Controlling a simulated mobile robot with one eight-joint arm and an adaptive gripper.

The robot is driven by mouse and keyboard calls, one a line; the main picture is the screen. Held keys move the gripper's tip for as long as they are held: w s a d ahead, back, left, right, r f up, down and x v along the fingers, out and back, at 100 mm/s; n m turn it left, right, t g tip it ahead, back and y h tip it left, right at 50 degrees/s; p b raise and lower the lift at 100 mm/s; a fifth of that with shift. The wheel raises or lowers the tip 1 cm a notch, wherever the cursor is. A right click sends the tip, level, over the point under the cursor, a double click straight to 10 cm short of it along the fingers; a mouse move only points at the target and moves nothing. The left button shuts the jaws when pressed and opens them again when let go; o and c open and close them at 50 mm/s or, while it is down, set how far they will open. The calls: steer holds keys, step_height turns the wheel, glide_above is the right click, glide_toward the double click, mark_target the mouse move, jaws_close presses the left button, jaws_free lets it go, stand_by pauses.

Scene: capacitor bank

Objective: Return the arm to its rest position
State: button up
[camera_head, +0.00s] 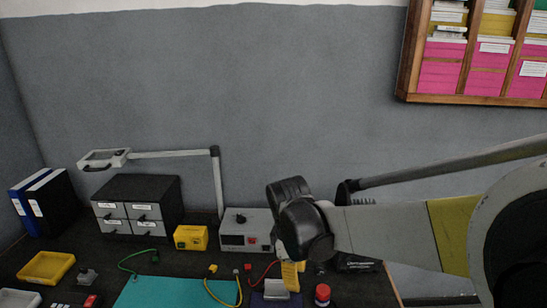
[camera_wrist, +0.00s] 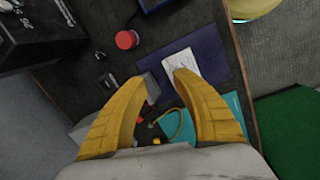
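My arm (camera_head: 385,232) reaches in from the right in the head view, over the back of the workbench. My gripper (camera_wrist: 163,78) shows in the wrist view with its two yellow fingers spread and a gap between the tips. It points down at the bench, and nothing is clearly held. One yellow finger (camera_head: 290,275) also shows in the head view. A grey block (camera_wrist: 151,86) lies below, close to the left fingertip; I cannot tell whether they touch.
A red round button (camera_wrist: 126,40) stands near the pad. A grey power unit (camera_head: 246,230), a yellow box (camera_head: 191,237), a drawer cabinet (camera_head: 137,190) and a lamp (camera_head: 215,175) line the back. A teal mat (camera_head: 165,293) lies in front. A wall shelf (camera_head: 405,75) hangs upper right.

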steer(key=s+d+r+m+t, duration=0.3)
steer(key=s+d+r+m, duration=0.1)
steer(key=s+d+m, duration=0.2)
steer(key=s+d+r+m+t+y, duration=0.1)
steer(key=s+d+r+m+t, duration=0.2)
steer(key=s+d+m, duration=0.4)
steer(key=shift+s+d+r+m, duration=0.2)
steer(key=shift+s+r+m, duration=0.4)
steer(key=shift+s, duration=0.65)
steer(key=shift+f, duration=0.1)
jaws_close()
